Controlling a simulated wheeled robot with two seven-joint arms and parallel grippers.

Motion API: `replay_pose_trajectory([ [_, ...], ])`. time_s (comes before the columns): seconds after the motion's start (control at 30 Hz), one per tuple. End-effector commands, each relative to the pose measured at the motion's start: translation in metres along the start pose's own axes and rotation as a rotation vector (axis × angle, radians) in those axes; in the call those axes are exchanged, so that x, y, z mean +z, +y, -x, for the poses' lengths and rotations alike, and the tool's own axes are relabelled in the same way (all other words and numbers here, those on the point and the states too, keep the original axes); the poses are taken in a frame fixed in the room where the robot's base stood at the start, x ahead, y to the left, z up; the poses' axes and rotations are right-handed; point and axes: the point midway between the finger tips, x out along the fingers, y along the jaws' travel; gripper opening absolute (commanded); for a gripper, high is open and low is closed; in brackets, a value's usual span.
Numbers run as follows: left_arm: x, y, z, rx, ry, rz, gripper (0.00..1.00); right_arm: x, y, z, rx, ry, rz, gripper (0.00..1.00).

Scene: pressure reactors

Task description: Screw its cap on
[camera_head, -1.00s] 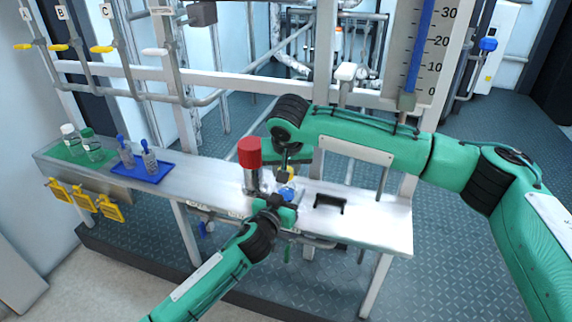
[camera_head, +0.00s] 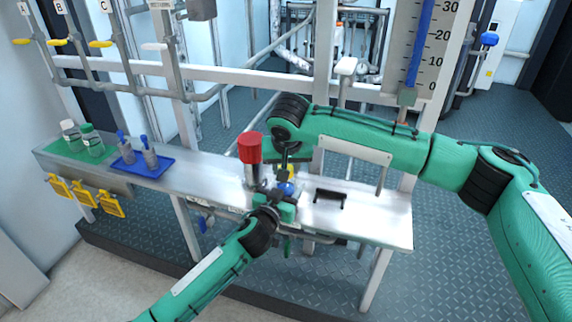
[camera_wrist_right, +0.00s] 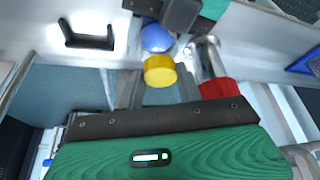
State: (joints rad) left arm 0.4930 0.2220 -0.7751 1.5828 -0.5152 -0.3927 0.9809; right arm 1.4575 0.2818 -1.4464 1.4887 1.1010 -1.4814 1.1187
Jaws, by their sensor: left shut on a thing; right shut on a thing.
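A small yellow cap (camera_wrist_right: 160,70) sits between the fingers of my right gripper (camera_wrist_right: 160,88), which is shut on it. The cap also shows in the head view (camera_head: 291,171), under my right gripper (camera_head: 290,166). A rounded blue object (camera_wrist_right: 157,37) is beside the cap; in the head view it (camera_head: 286,188) lies just below the cap. My left gripper (camera_head: 284,200) is shut on this blue object over the bench's front edge. Cap and blue object are very close; I cannot tell if they touch. The blue object's lower part is hidden by the left gripper.
A red-topped post (camera_head: 250,148) stands close left of the grippers. A black handle (camera_head: 330,197) is on the metal bench (camera_head: 385,225) to the right. A blue tray (camera_head: 140,172) with bottles and a green mat (camera_head: 65,152) with bottles are at the left.

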Motion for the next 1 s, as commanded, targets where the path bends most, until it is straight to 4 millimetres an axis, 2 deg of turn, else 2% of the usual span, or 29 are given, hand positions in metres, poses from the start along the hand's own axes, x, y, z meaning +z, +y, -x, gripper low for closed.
replay_pose_trajectory([
  [0.07, -0.001, 0.000, 0.000, 0.000, 0.001, 0.000, 0.09, 0.001, 0.000, -0.002, 0.000, -0.001, 0.000, 0.15],
  [0.1, -0.001, 0.000, 0.000, 0.000, 0.001, 0.000, 0.00, 0.001, 0.000, -0.002, 0.000, 0.000, 0.000, 0.40],
  [0.2, -0.001, 0.000, 0.000, 0.000, 0.001, 0.000, 0.00, 0.001, 0.000, -0.002, 0.000, 0.000, 0.001, 0.57],
  [0.57, -0.001, 0.000, 0.000, 0.000, 0.001, 0.000, 0.00, -0.001, -0.001, 0.002, -0.001, 0.000, 0.000, 0.57],
  [0.83, -0.001, 0.000, 0.000, 0.000, 0.001, 0.000, 0.00, -0.014, -0.001, 0.033, -0.002, 0.000, 0.001, 0.57],
  [1.0, -0.001, 0.000, 0.000, 0.000, 0.001, 0.000, 0.00, -0.016, -0.001, 0.041, -0.001, -0.001, 0.001, 0.57],
])
